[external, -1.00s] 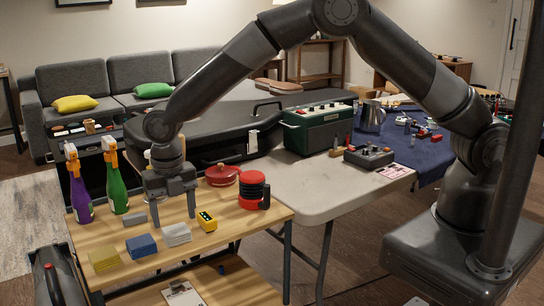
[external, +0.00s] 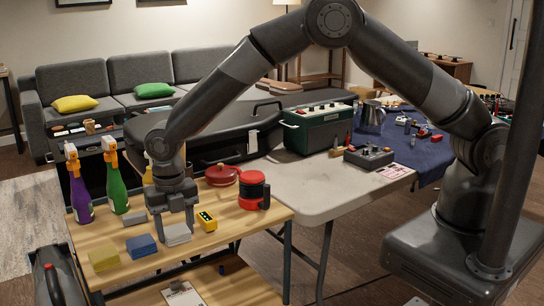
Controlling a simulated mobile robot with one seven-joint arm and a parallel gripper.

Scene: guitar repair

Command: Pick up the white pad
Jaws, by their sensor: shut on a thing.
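The white pad (external: 178,235) is a small pale block on the front part of the wooden bench top (external: 225,240). My gripper (external: 175,228) points down over it, with its fingers at the pad's far side and closed in on it. The fingertips partly hide the pad's back edge. The pad seems to be at the bench surface; I cannot tell whether it is lifted at all.
A blue pad (external: 142,246), a yellow pad (external: 104,257) and a grey block (external: 135,218) lie left of it. A yellow device (external: 207,220) and a red-black canister (external: 253,190) stand right. Purple (external: 80,198) and green (external: 117,185) spray bottles stand at the left.

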